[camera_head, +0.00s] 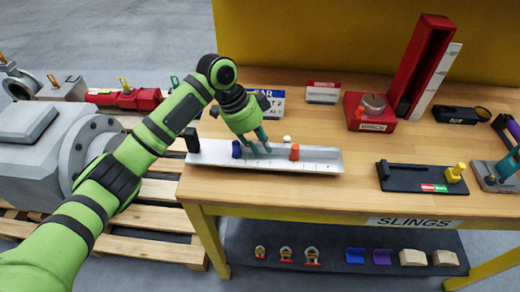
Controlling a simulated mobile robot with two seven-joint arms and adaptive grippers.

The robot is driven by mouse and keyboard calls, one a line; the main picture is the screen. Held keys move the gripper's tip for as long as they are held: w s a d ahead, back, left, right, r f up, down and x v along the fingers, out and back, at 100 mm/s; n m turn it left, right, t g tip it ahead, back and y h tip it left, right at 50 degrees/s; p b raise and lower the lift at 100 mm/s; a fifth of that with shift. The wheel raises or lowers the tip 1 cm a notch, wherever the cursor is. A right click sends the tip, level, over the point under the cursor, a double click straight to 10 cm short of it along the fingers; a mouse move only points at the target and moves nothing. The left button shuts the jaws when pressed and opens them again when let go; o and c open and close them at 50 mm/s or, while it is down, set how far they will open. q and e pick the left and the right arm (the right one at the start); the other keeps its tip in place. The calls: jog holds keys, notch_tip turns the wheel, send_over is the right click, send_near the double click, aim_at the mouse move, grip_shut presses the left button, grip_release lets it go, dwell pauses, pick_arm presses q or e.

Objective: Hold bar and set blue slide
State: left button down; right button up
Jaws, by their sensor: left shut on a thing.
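A long pale silver bar (322,166) with scale marks lies near the left front edge of the wooden table. The blue slide (237,149) sits on its left part. An orange slide (294,152) sits further right on it. My left gripper (258,148) reaches down from above, between the two slides and close to the blue one. Its teal fingers are shut on the bar, as far as I can tell; the exact contact is small and partly hidden. My right gripper is not in view.
A red fixture (370,112) and a black plate with a yellow knob (424,178) stand to the right. The table top between is clear.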

aim_at(260, 146)
pick_arm(q)
notch_tip(260, 146, up, 6)
jog(key=shift+d+r, duration=0.1)
jog(key=shift+f, duration=4.05)
jog(key=shift+f, duration=0.5)
jog(key=shift+s+f, duration=0.1)
jog(key=shift+s, duration=0.05)
jog(key=c, duration=1)
grip_release()
